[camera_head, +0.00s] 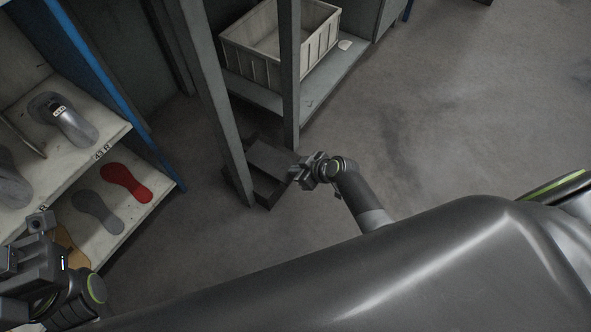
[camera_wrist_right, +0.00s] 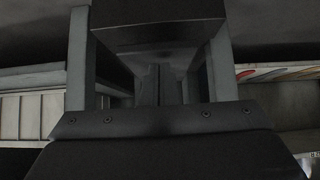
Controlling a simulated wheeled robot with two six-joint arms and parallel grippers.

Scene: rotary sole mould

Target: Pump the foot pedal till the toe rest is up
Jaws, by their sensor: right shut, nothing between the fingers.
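The foot pedal (camera_head: 272,160) is a dark, box-like piece low on the floor between two grey posts. In the right wrist view the pedal (camera_wrist_right: 155,32) shows as a dark block between the posts. My right gripper (camera_head: 298,173) is shut and empty, just right of the pedal; whether it touches cannot be told. Its fingers (camera_wrist_right: 160,84) point at the block in the wrist view. My left gripper (camera_head: 35,238) is at the lower left by the shelves, its fingers unclear. I cannot make out the toe rest.
A grey post (camera_head: 215,100) and a second post (camera_head: 290,75) flank the pedal. A pale crate (camera_head: 300,55) stands on a low shelf behind. The rack at left holds a red sole (camera_head: 126,182), a grey sole (camera_head: 97,211) and metal lasts. The floor at right is clear.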

